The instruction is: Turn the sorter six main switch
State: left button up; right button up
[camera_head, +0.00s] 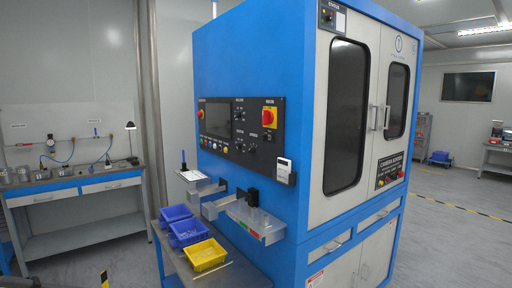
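A blue and white sorter cabinet (314,130) stands in the middle of the head view. Its blue left side carries a black control panel (257,145). A red knob on a yellow plate (270,116) is at the panel's upper right and looks like the main switch. Its label and exact turn position are too small to read. A smaller red button (201,114) is at the panel's left end, beside a dark screen (218,119). Neither of my grippers is in view, and nothing touches the panel.
Metal trays (257,224) stick out below the panel. A low table in front holds blue bins (187,232) and a yellow bin (205,255). A workbench (75,187) stands at the left wall. Open floor (445,220) lies to the right of the cabinet.

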aim_at(268, 116)
jog(key=u, duration=0.5)
jog(key=k, duration=0.6)
jog(key=u, duration=0.9)
jog(key=i, duration=1.4)
jog(key=z, duration=0.5)
